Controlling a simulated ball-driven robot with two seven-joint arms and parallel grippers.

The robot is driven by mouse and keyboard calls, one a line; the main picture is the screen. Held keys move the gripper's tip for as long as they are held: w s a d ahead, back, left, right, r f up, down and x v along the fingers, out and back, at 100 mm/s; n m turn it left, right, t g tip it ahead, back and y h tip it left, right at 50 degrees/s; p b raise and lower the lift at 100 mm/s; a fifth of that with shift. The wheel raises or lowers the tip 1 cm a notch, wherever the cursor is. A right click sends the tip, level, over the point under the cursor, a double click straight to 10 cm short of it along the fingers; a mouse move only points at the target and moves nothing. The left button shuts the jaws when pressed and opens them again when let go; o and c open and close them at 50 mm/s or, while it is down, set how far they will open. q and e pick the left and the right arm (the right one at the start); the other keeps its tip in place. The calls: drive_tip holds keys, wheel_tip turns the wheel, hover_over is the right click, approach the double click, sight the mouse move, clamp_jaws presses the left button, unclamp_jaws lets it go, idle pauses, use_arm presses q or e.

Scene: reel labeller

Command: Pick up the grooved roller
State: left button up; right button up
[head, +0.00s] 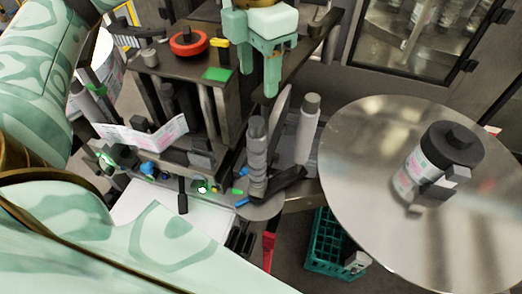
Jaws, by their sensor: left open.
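The grooved roller (257,158) is a grey upright cylinder with rings around it. It stands on the machine near the middle of the head view, beside a taller smooth light-grey roller (308,128). My left gripper (281,82) is pale green and points down, above and slightly right of the grooved roller in the picture. It is open, with nothing between its fingers, and appears apart from the roller. The foot of the grooved roller is partly hidden by a dark bracket. My right gripper is not in view.
A large shiny round table (360,215) on the right carries a dark-capped labelled container (449,150). A dark machine stand with a red ring (189,42) is at the left. A label strip (140,134) runs left of the rollers. A green crate (325,245) is below.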

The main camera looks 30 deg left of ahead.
use_arm(q)
hover_over(257, 120)
drive_tip(key=f, duration=0.6)
drive_tip(key=shift+d+f, duration=0.25)
drive_tip(key=shift+f, duration=0.35)
drive_tip(key=f, duration=0.1)
drive_tip(key=f+p, duration=0.1)
drive_tip(key=f, duration=0.1)
drive_tip(key=f+p, duration=0.1)
drive_tip(key=shift+s+a+f, duration=0.1)
drive_tip(key=shift+a+f, duration=0.15)
drive_tip(key=shift+f, duration=0.35)
clamp_jaws()
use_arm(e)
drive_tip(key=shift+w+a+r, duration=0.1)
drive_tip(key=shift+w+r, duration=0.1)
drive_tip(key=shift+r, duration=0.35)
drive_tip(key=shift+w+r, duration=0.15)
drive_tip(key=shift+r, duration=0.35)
